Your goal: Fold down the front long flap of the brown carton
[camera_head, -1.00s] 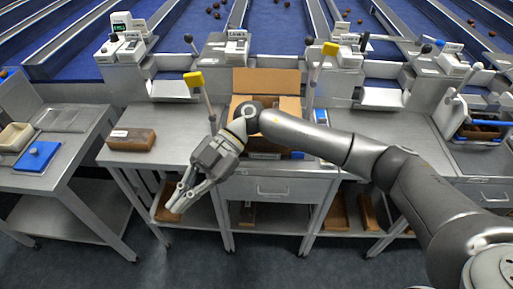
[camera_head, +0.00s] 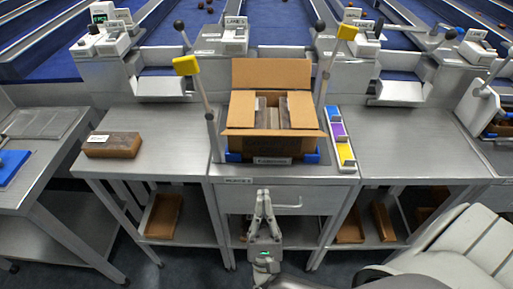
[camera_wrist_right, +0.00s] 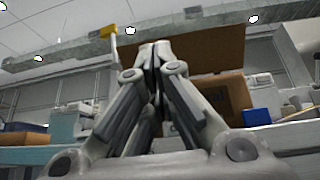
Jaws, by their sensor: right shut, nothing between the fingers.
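The brown carton (camera_head: 236,143) stands open on the middle metal table, between two posts with yellow heads. Its back long flap (camera_head: 271,73) stands upright. Its front long flap (camera_head: 272,133) sticks out toward me along the front top edge. Packed blocks show inside. My right gripper (camera_head: 263,193) is shut and empty, pointing up in front of the table's drawer, below and apart from the carton. In the right wrist view, its closed fingers (camera_wrist_right: 155,48) stand before a brown carton panel (camera_wrist_right: 205,65) and hide part of it. My left gripper is not in view.
Blue corner holders (camera_head: 234,156) sit at the carton's base. A strip of coloured bins (camera_head: 340,139) lies to its right. The right tabletop (camera_head: 405,150) is clear.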

